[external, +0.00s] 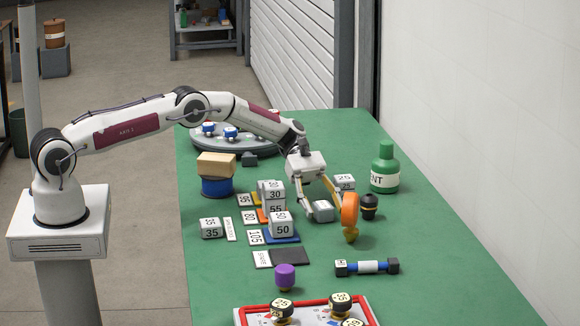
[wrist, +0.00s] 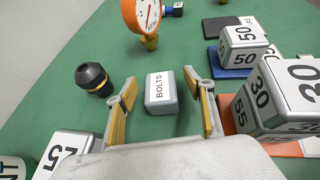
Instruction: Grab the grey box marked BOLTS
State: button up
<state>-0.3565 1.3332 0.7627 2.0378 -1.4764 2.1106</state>
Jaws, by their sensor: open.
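The grey box marked BOLTS (wrist: 160,92) lies on the green table, its white label readable in the wrist view. In the external view the box (external: 323,211) sits low between my fingers. My gripper (wrist: 165,98) is open, with one yellow-padded finger on each side of the box. Gaps of green table show between the box and both fingers. In the external view my gripper (external: 325,208) points down at the table. I cannot tell the exact height of the fingertips over the table.
An orange gauge (external: 350,209) stands close to the right finger, with a black knob (external: 369,203) nearby. Numbered blocks (external: 281,224) stand to the left. A green bottle (external: 385,168) is behind right. A dumbbell-shaped part (external: 367,267) lies in front, with bare table around it.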

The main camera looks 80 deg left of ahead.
aim_at(323, 205)
jog(key=c, duration=1.3)
jog(key=shift+c, duration=0.2)
jog(key=shift+r, duration=0.1)
notch_tip(323, 205, up, 18)
dwell(0.4)
